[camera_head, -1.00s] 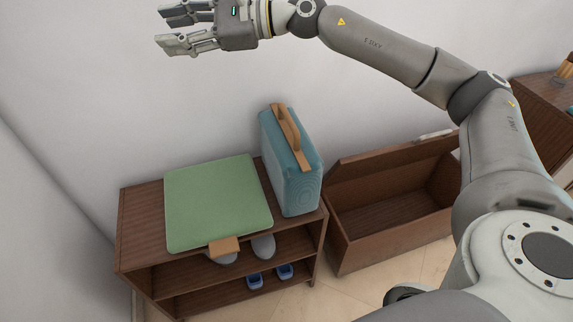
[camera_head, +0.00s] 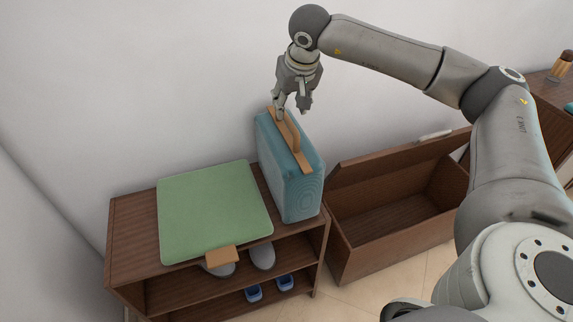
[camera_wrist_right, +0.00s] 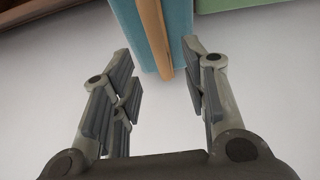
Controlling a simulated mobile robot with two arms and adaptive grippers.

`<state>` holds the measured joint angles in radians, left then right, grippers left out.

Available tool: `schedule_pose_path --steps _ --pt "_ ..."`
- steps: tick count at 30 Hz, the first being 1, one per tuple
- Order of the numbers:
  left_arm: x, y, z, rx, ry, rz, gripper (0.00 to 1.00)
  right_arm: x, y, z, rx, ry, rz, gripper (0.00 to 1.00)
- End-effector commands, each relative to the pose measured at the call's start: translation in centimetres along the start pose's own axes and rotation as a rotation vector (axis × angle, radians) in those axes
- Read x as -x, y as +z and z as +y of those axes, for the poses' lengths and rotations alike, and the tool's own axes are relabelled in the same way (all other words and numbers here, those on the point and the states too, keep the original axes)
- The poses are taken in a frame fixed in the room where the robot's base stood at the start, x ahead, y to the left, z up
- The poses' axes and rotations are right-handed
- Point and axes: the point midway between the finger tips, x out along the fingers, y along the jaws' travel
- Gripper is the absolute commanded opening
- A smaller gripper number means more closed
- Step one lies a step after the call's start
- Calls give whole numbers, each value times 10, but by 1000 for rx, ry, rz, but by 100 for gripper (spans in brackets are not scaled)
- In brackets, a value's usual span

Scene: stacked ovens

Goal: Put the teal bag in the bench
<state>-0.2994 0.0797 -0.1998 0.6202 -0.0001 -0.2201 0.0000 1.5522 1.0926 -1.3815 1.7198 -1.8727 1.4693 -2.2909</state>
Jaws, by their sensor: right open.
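The teal bag (camera_head: 291,180) stands upright on top of the shoe shelf, with a tan handle (camera_head: 290,140) along its top. It also shows in the right wrist view (camera_wrist_right: 182,22), with its handle (camera_wrist_right: 156,35) between the finger lines but beyond the tips. My right gripper (camera_head: 292,110) is open, pointing down just above the far end of the handle, and holds nothing. The wooden bench (camera_head: 350,255) stands to the right of the shelf; its lid (camera_head: 395,160) is raised and its inside looks empty. My left gripper is not in view.
A green bag or case (camera_head: 212,210) with a tan handle lies flat on the wooden shelf (camera_head: 130,235), left of the teal bag. Grey and blue shoes (camera_head: 262,257) sit on the levels below. A white wall is close behind.

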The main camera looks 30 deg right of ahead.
Motion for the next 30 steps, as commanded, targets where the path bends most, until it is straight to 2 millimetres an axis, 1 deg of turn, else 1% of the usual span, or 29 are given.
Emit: schedule_pose_path --steps 1,3,8,11,15,18,21,30 --pt "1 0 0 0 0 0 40 -8 0 0 0 0 -2 41" --pt "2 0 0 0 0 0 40 -17 0 0 -1 0 -1 41" --pt "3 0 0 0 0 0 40 -28 0 0 -1 -2 0 41" --pt "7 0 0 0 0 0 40 -39 0 1 -2 -1 -2 41" --pt "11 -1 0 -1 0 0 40 -61 1 2 -2 -1 -2 41" --pt "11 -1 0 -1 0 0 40 -72 1 2 -2 -3 0 41" --pt "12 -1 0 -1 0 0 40 -77 1 2 -2 -4 1 41" --pt "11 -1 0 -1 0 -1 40 -78 1 2 -2 -4 1 41"
